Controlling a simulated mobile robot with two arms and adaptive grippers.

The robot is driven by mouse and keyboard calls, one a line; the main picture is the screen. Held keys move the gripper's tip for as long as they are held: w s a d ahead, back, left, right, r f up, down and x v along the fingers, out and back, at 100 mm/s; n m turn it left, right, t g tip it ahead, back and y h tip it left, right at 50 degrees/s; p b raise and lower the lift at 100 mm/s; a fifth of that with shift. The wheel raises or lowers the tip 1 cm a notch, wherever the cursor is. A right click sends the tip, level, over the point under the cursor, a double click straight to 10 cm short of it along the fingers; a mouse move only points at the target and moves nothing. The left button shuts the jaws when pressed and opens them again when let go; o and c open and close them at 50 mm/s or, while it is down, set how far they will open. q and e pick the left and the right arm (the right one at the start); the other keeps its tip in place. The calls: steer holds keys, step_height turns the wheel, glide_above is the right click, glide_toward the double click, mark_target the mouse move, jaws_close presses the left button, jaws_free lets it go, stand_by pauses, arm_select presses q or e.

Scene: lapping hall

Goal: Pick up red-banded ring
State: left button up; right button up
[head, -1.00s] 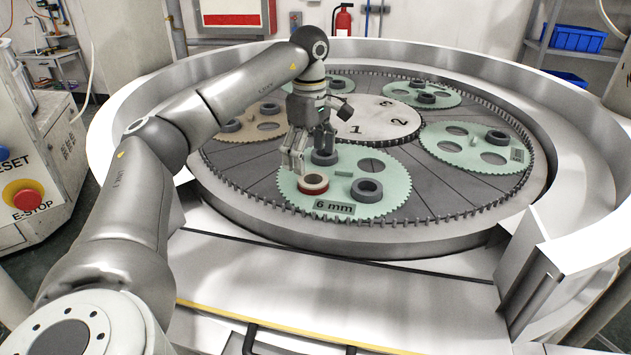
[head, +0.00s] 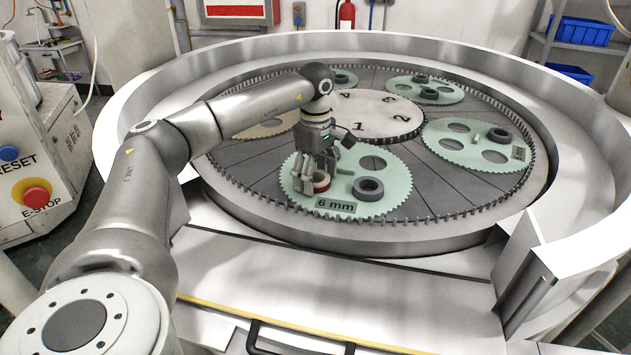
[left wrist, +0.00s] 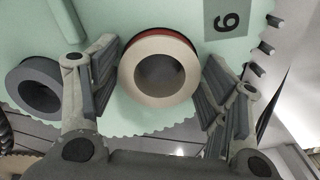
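The red-banded ring (head: 322,181) is a pale ring with a red band round its side, lying on the front green toothed carrier (head: 345,158) marked 6 mm. My left gripper (head: 313,180) is down at the ring in the head view. In the left wrist view the ring (left wrist: 159,76) lies between the two spread fingers of the gripper (left wrist: 160,95), with a gap on each side. The gripper is open and holds nothing. The fingers hide part of the ring in the head view. My right gripper is in neither view.
A dark grey ring (head: 368,188) lies on the same carrier, right of the red-banded one; a grey ring (left wrist: 41,88) also shows at left in the wrist view. A small peg (head: 346,171) stands nearby. Other carriers with grey rings lie farther round the plate.

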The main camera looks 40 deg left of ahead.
arm_select(q)
steer(key=c, duration=0.7)
steer(key=shift+o, duration=0.2)
